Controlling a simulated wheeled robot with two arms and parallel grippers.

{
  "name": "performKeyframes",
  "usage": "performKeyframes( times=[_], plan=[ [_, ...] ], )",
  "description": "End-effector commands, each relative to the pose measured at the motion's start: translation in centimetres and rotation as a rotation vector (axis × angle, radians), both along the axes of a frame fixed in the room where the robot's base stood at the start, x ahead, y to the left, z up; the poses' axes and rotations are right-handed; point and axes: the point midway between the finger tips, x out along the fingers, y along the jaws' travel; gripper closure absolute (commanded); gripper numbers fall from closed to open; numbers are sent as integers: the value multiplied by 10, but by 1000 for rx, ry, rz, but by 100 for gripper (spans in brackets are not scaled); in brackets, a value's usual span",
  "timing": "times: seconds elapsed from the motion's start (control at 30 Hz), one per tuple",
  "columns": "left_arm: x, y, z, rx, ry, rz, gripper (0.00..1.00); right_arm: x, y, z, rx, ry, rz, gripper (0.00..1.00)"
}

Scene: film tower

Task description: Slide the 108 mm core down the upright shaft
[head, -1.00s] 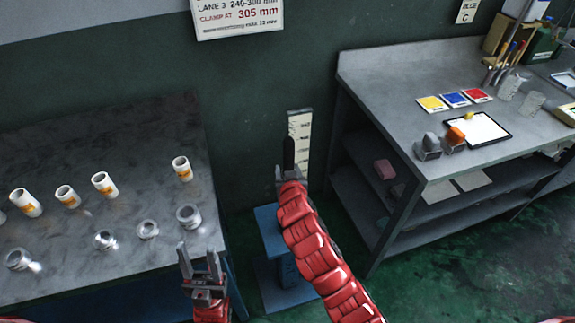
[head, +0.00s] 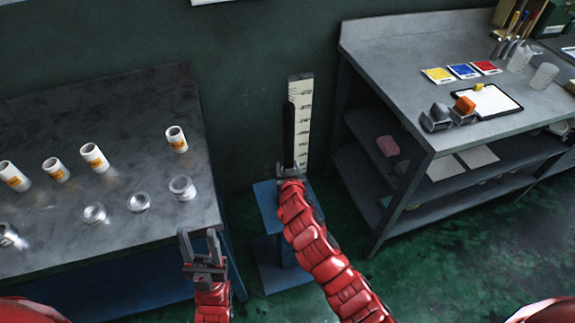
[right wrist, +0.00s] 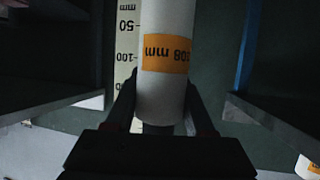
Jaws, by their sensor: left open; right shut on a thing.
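The upright shaft (head: 288,130) is black and stands over a blue stand (head: 266,205) in the head view. My right gripper (head: 290,173) is at the shaft, well below its top. In the right wrist view my right gripper (right wrist: 163,112) is shut on a white core (right wrist: 165,85) with an orange label, partly legible as 08 mm and upside down. The core appears upright and in line with the shaft; its bore is not visible. In the head view the core is hidden by my right gripper and arm. My left gripper (head: 203,255) is open and empty beside the left table.
A white graduated scale (head: 304,115) stands behind the shaft. The left table (head: 100,115) bears several labelled white cores and metal rings. The right bench (head: 395,60) has shelves and holds colour cards, a clipboard and tools. Its near leg stands right of the stand.

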Motion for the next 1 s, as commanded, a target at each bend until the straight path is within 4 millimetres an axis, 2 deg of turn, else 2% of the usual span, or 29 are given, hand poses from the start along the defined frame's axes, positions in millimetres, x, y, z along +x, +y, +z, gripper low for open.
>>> performKeyframes(
  times=[0.33,0.37,0.53,0.87,1.0],
  plan=[
    [0,0,-1,0,0,0,50,0,0,-2,0,-1,1,100],
    [0,0,-1,0,0,0,50,0,0,-2,0,-1,1,41],
    [0,0,-1,0,0,0,50,0,0,-2,0,-1,1,11],
    [0,0,-1,0,0,0,50,-1,0,-1,0,-1,1,11],
    [0,0,-2,0,0,0,50,-10,0,3,2,-5,4,11]
  ],
)
